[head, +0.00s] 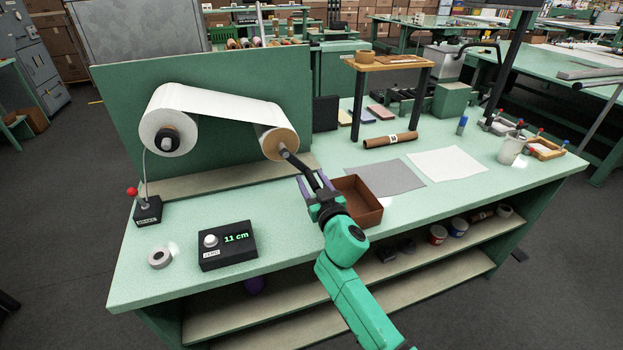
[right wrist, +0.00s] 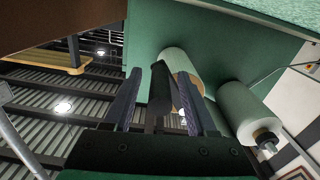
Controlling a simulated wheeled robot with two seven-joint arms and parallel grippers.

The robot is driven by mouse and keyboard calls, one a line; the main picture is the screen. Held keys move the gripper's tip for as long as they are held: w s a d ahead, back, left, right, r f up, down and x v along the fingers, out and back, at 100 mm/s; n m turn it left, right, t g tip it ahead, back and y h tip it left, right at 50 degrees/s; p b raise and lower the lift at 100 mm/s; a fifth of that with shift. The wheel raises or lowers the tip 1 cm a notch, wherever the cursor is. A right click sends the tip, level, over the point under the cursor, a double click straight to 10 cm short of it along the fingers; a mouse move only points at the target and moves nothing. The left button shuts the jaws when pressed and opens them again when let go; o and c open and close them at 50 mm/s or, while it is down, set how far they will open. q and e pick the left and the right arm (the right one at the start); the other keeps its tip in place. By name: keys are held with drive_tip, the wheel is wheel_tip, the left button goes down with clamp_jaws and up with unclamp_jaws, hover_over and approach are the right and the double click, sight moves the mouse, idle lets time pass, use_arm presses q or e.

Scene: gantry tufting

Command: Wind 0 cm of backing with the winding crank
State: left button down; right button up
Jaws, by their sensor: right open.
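White backing (head: 215,103) runs from the full roll (head: 168,130) at left to the take-up roll (head: 277,142) at right, before a green panel. The dark winding crank (head: 298,163) sticks out from the take-up roll toward me. My right gripper (head: 314,183) is at the crank's near end with its jaws open. In the right wrist view the crank (right wrist: 160,92) shows between the two purple fingers (right wrist: 160,75); I cannot tell whether they touch it. The counter box (head: 228,245) reads 11 cm and has a white button marked ZERO. My left gripper is not in view.
A brake lever with a red knob (head: 132,191) stands at left. A tape roll (head: 160,258) lies near the front edge. A brown open box (head: 362,212) is close to my right gripper. Grey (head: 385,178) and white sheets (head: 447,165) lie to the right.

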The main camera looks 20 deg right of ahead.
drive_tip(key=shift+w, duration=0.1)
clamp_jaws()
idle(1.4)
